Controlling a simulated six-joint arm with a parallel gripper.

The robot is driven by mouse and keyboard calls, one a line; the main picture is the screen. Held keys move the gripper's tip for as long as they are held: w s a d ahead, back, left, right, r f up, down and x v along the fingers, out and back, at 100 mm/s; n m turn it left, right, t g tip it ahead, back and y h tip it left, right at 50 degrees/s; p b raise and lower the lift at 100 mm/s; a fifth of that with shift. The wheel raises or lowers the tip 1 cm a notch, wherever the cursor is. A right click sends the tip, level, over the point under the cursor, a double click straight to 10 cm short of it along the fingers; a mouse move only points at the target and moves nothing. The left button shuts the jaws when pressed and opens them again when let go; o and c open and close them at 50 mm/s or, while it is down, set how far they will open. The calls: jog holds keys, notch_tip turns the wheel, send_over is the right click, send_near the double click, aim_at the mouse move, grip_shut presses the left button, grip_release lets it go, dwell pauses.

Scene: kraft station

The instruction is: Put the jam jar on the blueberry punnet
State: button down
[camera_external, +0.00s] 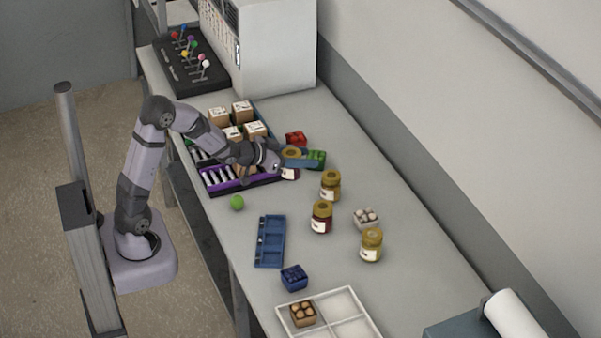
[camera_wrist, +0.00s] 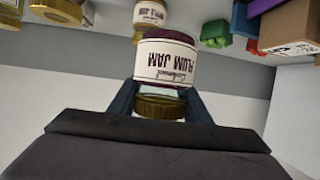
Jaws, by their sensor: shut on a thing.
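My gripper (camera_external: 294,163) is shut on a jam jar (camera_external: 290,174) with a gold lid, dark contents and a white label. In the wrist view the held jar (camera_wrist: 165,60) reads "PLUM JAM", and the gripper's fingers (camera_wrist: 160,98) are on either side of it near its lid. In the external view the jar is beside the crate of boxes, partly hidden by the gripper. The blueberry punnet (camera_external: 294,277), a small blue box, stands near the table's front, between a blue divided tray and a white divided tray. It is well away from my gripper.
Several other jars (camera_external: 321,217) stand on the right, with a pale punnet (camera_external: 366,217) among them. Red (camera_external: 296,138) and green (camera_external: 316,159) punnets are near my gripper. A green ball (camera_external: 237,202), blue tray (camera_external: 270,241) and white tray (camera_external: 365,325) lie on the table.

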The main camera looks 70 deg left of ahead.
jog(key=d+r+m+h+p, duration=0.1)
jog(key=d, duration=0.4)
jog(key=w+d+r+m+h+p, duration=0.1)
jog(key=d+h, duration=0.1)
jog(key=d, duration=0.3)
jog(key=d+m+h+p, duration=0.1)
jog(key=d, duration=0.4)
jog(key=shift+w+r+m+p, duration=0.3)
jog(key=shift+w+r+m, duration=0.05)
jog(key=shift+r+m, duration=0.05)
jog(key=s+d+r+m+g+h+p, duration=0.1)
jog(key=s+d+r+m+g+h, duration=0.15)
jog(key=d+m+h, duration=0.65)
jog(key=m+g+h, duration=0.2)
jog(key=m+g, duration=0.2)
jog(key=g, duration=0.5)
send_over(294, 281)
jog(key=w+d, duration=0.1)
jog(key=d, duration=0.1)
notch_tip(294, 281, down, 10)
jog(key=shift+w+f+p, duration=0.15)
jog(key=shift+p, duration=0.3)
jog(key=shift+f, duration=0.15)
jog(key=c, duration=0.9)
grip_release()
jog(key=shift+y, duration=0.3)
jog(key=shift+c, duration=0.2)
